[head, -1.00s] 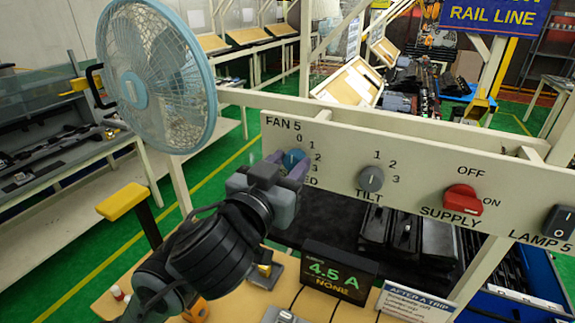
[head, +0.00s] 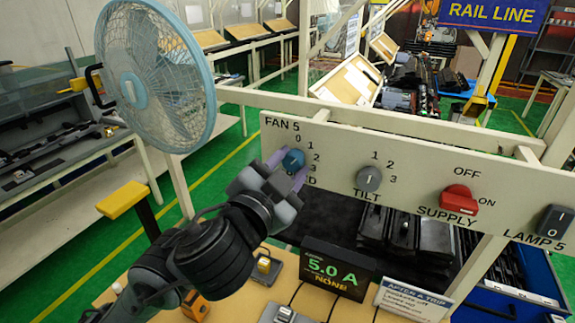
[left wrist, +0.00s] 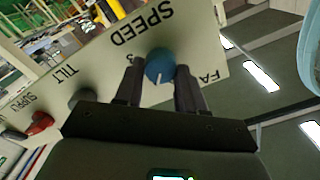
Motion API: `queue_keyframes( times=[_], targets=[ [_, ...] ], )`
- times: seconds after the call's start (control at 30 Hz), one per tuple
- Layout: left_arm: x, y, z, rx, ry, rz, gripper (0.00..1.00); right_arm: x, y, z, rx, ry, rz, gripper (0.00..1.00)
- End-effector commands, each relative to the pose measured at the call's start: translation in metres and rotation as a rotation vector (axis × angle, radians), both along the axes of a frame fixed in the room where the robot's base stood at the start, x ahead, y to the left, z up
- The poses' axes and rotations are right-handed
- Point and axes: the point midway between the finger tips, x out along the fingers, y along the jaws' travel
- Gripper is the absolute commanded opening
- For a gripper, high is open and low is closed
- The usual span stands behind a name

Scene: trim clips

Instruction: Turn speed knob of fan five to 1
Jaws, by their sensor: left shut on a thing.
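The fan five speed knob (head: 293,160) is round and blue, at the left end of the cream panel (head: 415,180). The numbers 0, 1, 2 and 3 stand around its upper right. My left gripper (head: 287,170) is shut on the knob, a finger on each side. In the left wrist view the knob (left wrist: 159,66) shows between the dark fingers (left wrist: 157,88). Its white pointer line points down in that picture, toward the panel's upper side. The gripper hides some numbers there, so the exact setting cannot be told. Fan five (head: 155,78) stands behind, left of the panel.
Right of the knob are the grey tilt knob (head: 368,179), the red supply switch (head: 460,199) and the dark lamp switch (head: 553,222). A display (head: 337,270) below reads 5.0 A and NONE. A sign card (head: 412,301) stands beside it.

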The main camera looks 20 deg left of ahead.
Motion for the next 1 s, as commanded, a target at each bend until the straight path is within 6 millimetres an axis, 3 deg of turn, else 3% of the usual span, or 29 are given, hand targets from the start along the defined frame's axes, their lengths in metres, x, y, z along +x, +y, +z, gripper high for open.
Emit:
queue_keyframes(
  times=[0.5, 0.53, 0.67, 1.0],
  targets=[
    [-0.0001, -0.0001, 0.0001, 0.026, -0.001, 0.000, 0.09, -0.0002, -0.0024, 0.0000, -0.010, 0.001, 0.006, 0.00],
    [-0.0001, -0.0001, 0.0001, 0.026, -0.001, 0.000, 0.41, -0.0002, -0.0023, 0.0000, -0.010, 0.001, 0.006, 0.00],
    [-0.0001, -0.0001, 0.0001, 0.026, -0.001, 0.000, 0.60, -0.0001, -0.0023, 0.0000, -0.010, 0.001, 0.006, 0.00],
    [-0.0002, -0.0002, 0.0001, 0.025, -0.001, 0.000, 0.64, -0.0001, -0.0008, 0.0002, -0.003, 0.001, 0.002, 0.00]
  ],
)
